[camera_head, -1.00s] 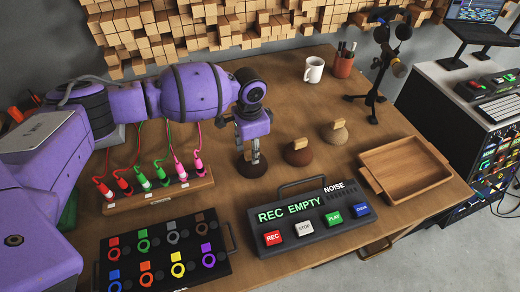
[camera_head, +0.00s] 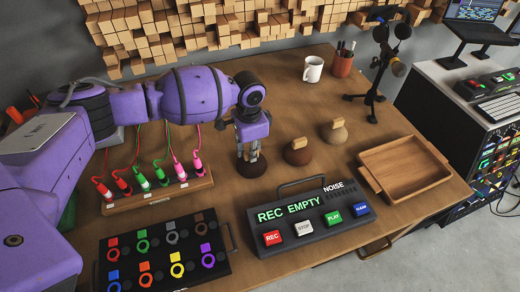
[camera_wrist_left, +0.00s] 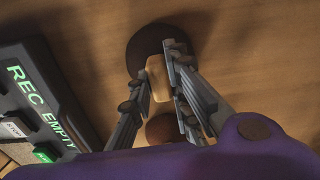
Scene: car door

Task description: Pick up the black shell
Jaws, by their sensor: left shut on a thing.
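The black shell (camera_head: 252,169) is a dark round body standing on the wooden table, left of two similar lighter shells. My left gripper (camera_head: 250,153) reaches down over it from above. In the left wrist view the dark body of the black shell (camera_wrist_left: 143,50) lies below the fingers, and its pale wooden handle (camera_wrist_left: 158,78) is between them. My left gripper (camera_wrist_left: 158,85) is shut on that handle. The shell appears to rest on the table. My right gripper is not in view.
A brown shell (camera_head: 297,152) and a tan shell (camera_head: 334,132) stand to the right, with an empty wooden tray (camera_head: 440,190) beyond. The recorder box (camera_head: 310,222) is in front. A rack of plugs with cables (camera_head: 160,194) is at left.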

